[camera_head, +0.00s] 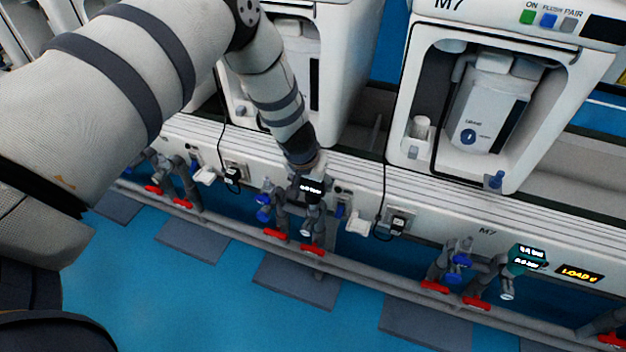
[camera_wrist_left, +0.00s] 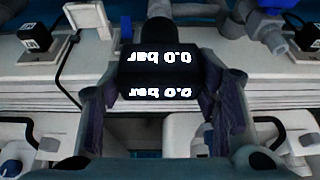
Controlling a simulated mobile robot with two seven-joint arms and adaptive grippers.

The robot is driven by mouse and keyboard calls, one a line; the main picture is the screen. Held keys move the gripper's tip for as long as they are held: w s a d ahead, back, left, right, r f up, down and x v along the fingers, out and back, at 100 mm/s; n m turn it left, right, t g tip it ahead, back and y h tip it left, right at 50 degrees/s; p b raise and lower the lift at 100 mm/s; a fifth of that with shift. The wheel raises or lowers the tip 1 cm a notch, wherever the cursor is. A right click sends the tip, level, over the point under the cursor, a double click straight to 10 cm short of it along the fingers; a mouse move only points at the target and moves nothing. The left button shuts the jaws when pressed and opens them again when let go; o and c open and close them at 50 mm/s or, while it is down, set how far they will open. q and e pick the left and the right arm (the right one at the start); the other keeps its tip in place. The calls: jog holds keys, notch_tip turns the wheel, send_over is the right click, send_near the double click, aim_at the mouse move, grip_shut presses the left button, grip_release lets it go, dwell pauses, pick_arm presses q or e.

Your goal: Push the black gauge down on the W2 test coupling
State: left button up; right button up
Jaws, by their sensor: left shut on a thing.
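The black gauge (camera_head: 312,188) is on a grey test coupling (camera_head: 309,222) at the front of the test bench, below my left gripper (camera_head: 306,168). The coupling under the gauge is mostly hidden in the wrist view. No W2 label is readable. My right gripper is not in view.
Red-handled valves (camera_head: 275,235) and blue fittings (camera_head: 263,207) stand close beside the coupling. Black plugs (camera_head: 398,223) with cables sit along the bench front. A teal gauge (camera_head: 527,259) is further right, near the M7 label. Open blue floor (camera_head: 190,290) lies in front.

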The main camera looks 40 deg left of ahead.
pick_arm(q)
jog(key=shift+f+b, duration=0.6)
jog(key=shift+f, duration=1.1)
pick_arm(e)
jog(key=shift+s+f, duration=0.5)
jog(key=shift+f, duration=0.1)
pick_arm(q)
jog(key=o, duration=1.3)
jog(key=shift+r, duration=0.1)
jog(key=v, duration=1.1)
jog(key=shift+s+r, duration=0.2)
jog(key=shift+r, duration=0.2)
